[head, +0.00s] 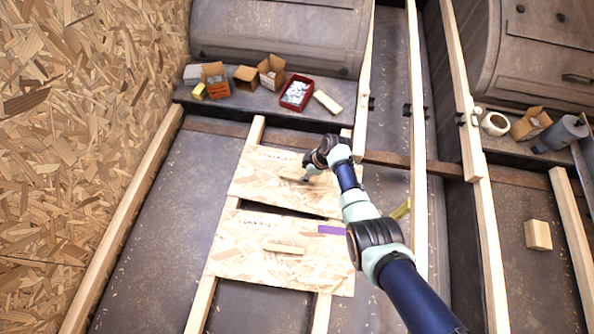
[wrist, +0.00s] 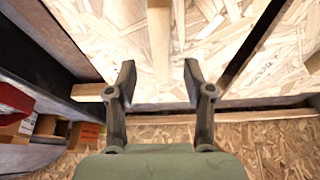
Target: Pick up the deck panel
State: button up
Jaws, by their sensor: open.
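Two OSB deck panels lie on timber rails. The far panel (head: 255,182) and the near panel (head: 235,255) each carry a small wooden cleat. My gripper (head: 308,174) is over the right part of the far panel, at its cleat (head: 290,178). In the wrist view my gripper (wrist: 158,78) is open, with the cleat (wrist: 158,40) between and beyond the two fingertips. The far panel's surface (wrist: 110,25) fills the area under the fingers. I cannot tell whether the fingers touch it. My arm hides part of the far panel's right side.
Cardboard boxes (head: 216,80) and a red bin (head: 296,93) stand on the ledge behind. Upright timber posts (head: 416,150) stand right of my arm. A purple strip (head: 331,230) lies on the near panel. A dark gap (wrist: 255,45) separates the panels. An OSB wall (head: 80,120) is at left.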

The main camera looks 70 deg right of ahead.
aim_at(297, 176)
jog(key=b+x, duration=0.4)
jog(key=x, duration=0.1)
jog(key=shift+w+a, duration=0.15)
jog(key=shift+w, duration=0.15)
jog(key=shift+s+r, duration=0.1)
jog(key=shift+r, duration=0.05)
grip_shut()
jog(key=shift+r, duration=0.1)
